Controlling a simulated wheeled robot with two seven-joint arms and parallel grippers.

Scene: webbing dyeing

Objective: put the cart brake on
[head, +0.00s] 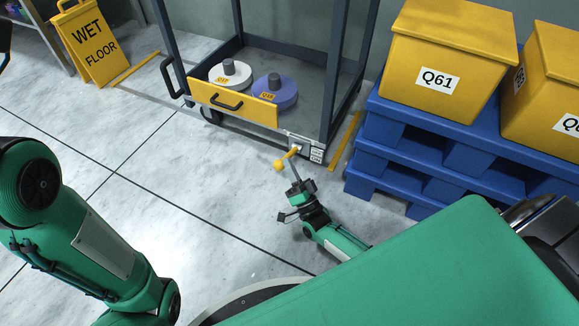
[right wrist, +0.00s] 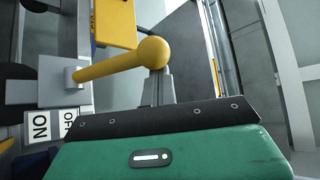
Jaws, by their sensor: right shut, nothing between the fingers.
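The cart (head: 327,105) has a dark frame. Its yellow brake lever (head: 287,156) with a ball knob sticks out from a plate at the near lower corner. An ON/OFF label (head: 317,156) is beside the lever's pivot; the ON part (right wrist: 40,125) is clear in the right wrist view. There the lever (right wrist: 110,64) runs from its pivot at left to the knob at right. My right gripper (head: 293,172) is shut and empty, its fingertips (right wrist: 158,78) close at the knob, partly hidden behind it; I cannot tell whether they touch. My left gripper is out of view.
A yellow panel (head: 205,92) with a handle fronts the cart's shelf, which holds a white spool (head: 230,74) and a purple spool (head: 287,92). Blue pallets (head: 400,165) with yellow bins (head: 440,45) stand at right. A wet floor sign (head: 88,40) stands at left. Floor between is clear.

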